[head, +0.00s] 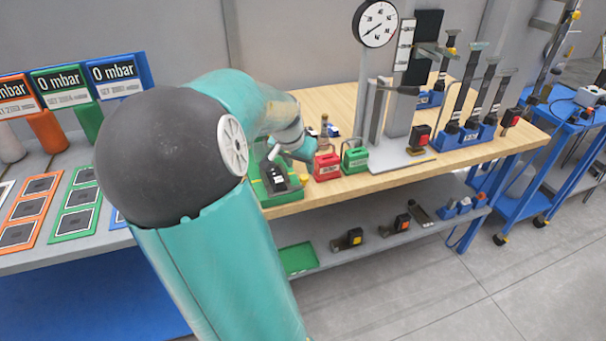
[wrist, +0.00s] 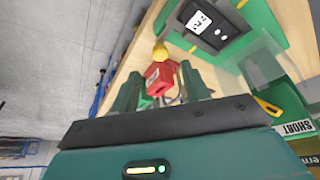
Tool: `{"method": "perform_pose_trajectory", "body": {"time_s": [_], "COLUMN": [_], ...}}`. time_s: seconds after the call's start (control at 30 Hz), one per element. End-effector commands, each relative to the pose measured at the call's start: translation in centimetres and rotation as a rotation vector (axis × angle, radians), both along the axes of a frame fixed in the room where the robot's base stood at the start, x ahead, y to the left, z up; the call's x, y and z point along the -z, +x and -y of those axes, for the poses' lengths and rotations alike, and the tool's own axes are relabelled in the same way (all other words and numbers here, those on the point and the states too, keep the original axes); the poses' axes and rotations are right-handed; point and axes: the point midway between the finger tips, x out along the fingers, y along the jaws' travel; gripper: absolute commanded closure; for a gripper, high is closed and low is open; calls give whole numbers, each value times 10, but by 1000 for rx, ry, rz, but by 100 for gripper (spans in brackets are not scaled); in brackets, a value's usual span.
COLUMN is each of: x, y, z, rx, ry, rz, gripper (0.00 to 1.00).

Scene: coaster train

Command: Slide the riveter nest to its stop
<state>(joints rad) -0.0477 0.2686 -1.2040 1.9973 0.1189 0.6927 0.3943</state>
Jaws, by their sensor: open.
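The riveter nest seems to be the dark block with a white label (head: 277,178) on a green base (head: 290,197) at the near edge of the wooden bench. In the wrist view the dark block (wrist: 214,26) lies at the top, beyond the fingers. A yellow knob (wrist: 160,53) beside it also shows in the head view (head: 304,179). My gripper (wrist: 160,72) is open, its two dark green fingers apart. The knob and a red block (wrist: 160,78) appear between the fingers; I cannot tell whether anything is touched. In the head view my arm hides part of the green base.
A red box (head: 327,167) and a green box (head: 355,158) stand just right of the nest. Behind them is a dial gauge stand (head: 377,24). A translucent panel (wrist: 264,62) is close right of the fingers. A lower shelf (head: 350,262) runs beneath the bench.

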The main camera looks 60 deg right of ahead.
Motion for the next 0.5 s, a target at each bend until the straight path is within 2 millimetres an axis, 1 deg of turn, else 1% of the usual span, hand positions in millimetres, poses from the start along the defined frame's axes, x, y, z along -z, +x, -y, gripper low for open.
{"method": "perform_pose_trajectory", "body": {"time_s": [0.03, 0.3, 0.5], "x": [7, 40, 54], "y": [-2, -2, -1], "z": [3, 17, 23], "rx": [6, 4, 0], "ry": [0, 0, 0], "rz": [-4, -3, -1], "gripper": [54, 54, 54]}}
